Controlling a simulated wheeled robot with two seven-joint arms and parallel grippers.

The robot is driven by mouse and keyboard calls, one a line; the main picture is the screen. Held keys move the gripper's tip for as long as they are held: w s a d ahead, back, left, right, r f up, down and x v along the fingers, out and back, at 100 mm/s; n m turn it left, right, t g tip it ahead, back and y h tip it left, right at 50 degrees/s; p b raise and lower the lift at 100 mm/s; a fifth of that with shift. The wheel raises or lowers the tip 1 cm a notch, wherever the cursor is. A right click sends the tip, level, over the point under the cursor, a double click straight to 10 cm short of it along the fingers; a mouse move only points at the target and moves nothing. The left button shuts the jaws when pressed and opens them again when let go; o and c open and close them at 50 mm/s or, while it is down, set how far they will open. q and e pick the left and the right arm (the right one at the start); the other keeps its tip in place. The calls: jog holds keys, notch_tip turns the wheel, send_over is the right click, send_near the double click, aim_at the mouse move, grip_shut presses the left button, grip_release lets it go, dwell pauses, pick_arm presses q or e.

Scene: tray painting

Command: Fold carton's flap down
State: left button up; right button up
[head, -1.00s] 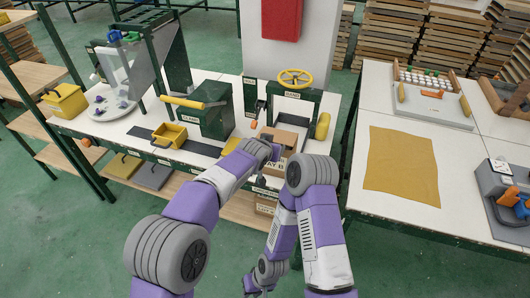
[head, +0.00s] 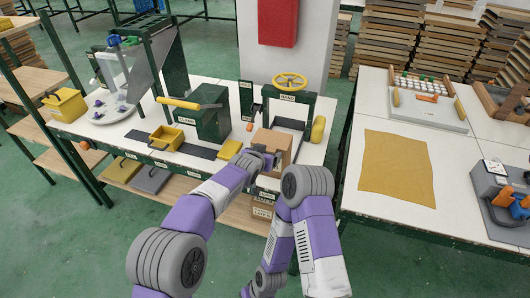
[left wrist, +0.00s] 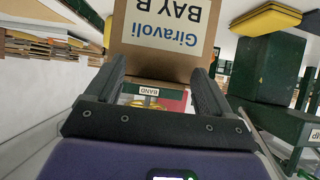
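The brown carton (head: 271,142) stands on the white bench in front of the green press with a yellow wheel. Its upper face looks flat and light brown in the head view; individual flaps are too small to tell apart. In the left wrist view the carton (left wrist: 168,35) shows an upside-down "Giravoli BAY B" label. My left gripper (left wrist: 160,85) has its two fingers spread, with the carton beyond their tips; contact cannot be told. It reaches the carton's near side in the head view (head: 265,159). My right gripper (head: 250,291) hangs low at the bottom edge, mostly hidden.
The green press (head: 290,105) stands behind the carton. A green clamp box (head: 210,115) and a yellow bin (head: 166,138) stand to the left. Another carton (head: 262,209) sits on the shelf below. A table with a yellow cloth (head: 396,165) is at right, across a gap.

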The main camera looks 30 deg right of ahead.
pick_arm(q)
jog(key=shift+o, duration=0.3)
jog(key=shift+r, duration=0.35)
jog(key=v, duration=0.7)
jog(key=shift+s+a+p, duration=0.2)
jog(key=shift+a+p, duration=0.05)
jog(key=shift+p, duration=0.1)
